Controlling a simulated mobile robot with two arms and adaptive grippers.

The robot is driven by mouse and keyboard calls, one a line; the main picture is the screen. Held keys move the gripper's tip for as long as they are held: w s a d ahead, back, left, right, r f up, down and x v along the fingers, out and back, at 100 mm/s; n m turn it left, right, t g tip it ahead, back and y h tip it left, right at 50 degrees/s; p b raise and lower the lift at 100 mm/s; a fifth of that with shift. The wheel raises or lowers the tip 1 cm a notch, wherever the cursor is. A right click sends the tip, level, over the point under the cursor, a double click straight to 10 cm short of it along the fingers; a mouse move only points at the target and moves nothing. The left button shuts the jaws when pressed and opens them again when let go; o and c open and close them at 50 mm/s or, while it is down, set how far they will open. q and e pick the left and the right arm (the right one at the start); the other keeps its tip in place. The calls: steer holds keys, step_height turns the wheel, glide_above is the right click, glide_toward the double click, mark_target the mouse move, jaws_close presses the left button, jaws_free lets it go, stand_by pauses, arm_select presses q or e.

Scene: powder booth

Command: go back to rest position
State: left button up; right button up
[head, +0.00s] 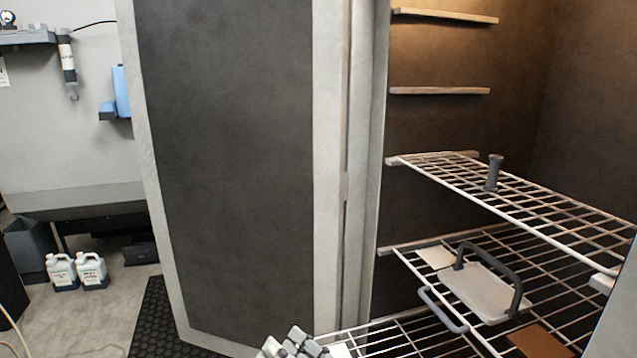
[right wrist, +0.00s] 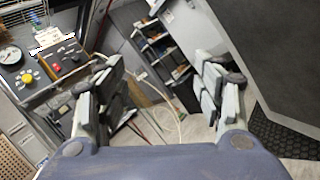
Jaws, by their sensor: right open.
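My right gripper (right wrist: 162,80) is open and empty in the right wrist view, with its two grey padded fingers wide apart. A grey finger part, which looks like my right gripper (head: 292,344), shows at the bottom edge of the head view, in front of the wire racks and below the dark panel. The rest of that arm is outside the frame. My left gripper is not in the head view.
An open booth at right holds an upper wire rack (head: 545,214) with a grey cylinder (head: 493,172). A lower rack carries a handled tray (head: 482,292) and a brown piece (head: 538,342). A dark door panel (head: 230,150) stands left of it. White jugs (head: 77,271) stand on the floor.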

steer(key=w+d+f+m+t+h, duration=0.2)
steer(key=d+m+t+h, duration=0.2)
steer(key=d+m+h, duration=0.55)
steer(key=w+d+f+m+t+h, duration=0.25)
steer(key=d+m+h, duration=0.35)
steer(key=m, duration=0.6)
steer(key=s+d+f+m+g+h, duration=0.3)
steer(key=s+d+f+m+g, duration=0.25)
steer(key=d+f+m, duration=0.4)
steer(key=s+f+m+g+y, duration=0.1)
steer(key=s+f+m+g, duration=0.4)
steer(key=s, duration=0.5)
steer(key=s+f+m+g, duration=0.2)
steer(key=s+f+g, duration=0.2)
steer(key=s+f, duration=0.5)
steer(key=s+f+g, duration=0.2)
steer(key=s+f, duration=0.1)
steer(key=f, duration=2.1)
steer(key=s+d+f+g, duration=0.1)
steer(key=s+d+f, duration=0.2)
steer(key=s+f, duration=1.3)
steer(key=shift+s+d+f, duration=0.15)
steer(key=shift+s+f, duration=0.25)
steer(key=shift+s, duration=0.3)
